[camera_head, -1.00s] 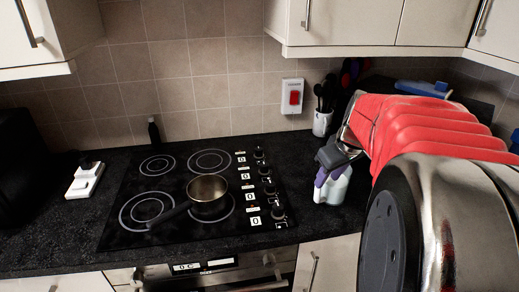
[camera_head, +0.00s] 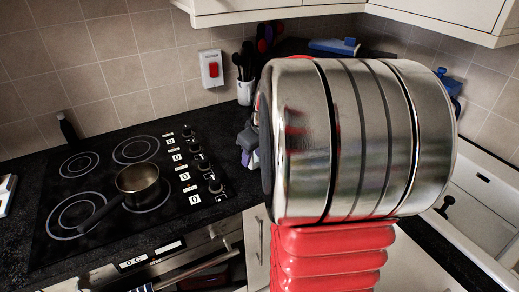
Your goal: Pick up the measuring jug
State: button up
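I cannot make out a measuring jug in this view. My own arm, with a large silver drum over red ribbed segments, fills the middle and right and hides much of the worktop. My gripper is not visible, so I cannot see whether it holds anything. A bottle-like item (camera_head: 247,138) with a grey top and some purple and white shows only in part at the left edge of my arm, on the worktop.
A pan (camera_head: 137,183) sits on the black hob (camera_head: 100,240) at left. Blue items (camera_head: 335,46) lie at the back. Wall cupboards (camera_head: 450,15) overhang above; a pale sink-like unit (camera_head: 485,205) is at right.

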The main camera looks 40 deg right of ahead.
jog(key=shift+w+f, duration=0.15)
jog(key=shift+f, duration=0.25)
jog(key=shift+x, duration=2.65)
jog(key=shift+d, duration=0.2)
jog(key=shift+r, duration=0.1)
jog(key=shift+c, duration=0.3)
grip_shut()
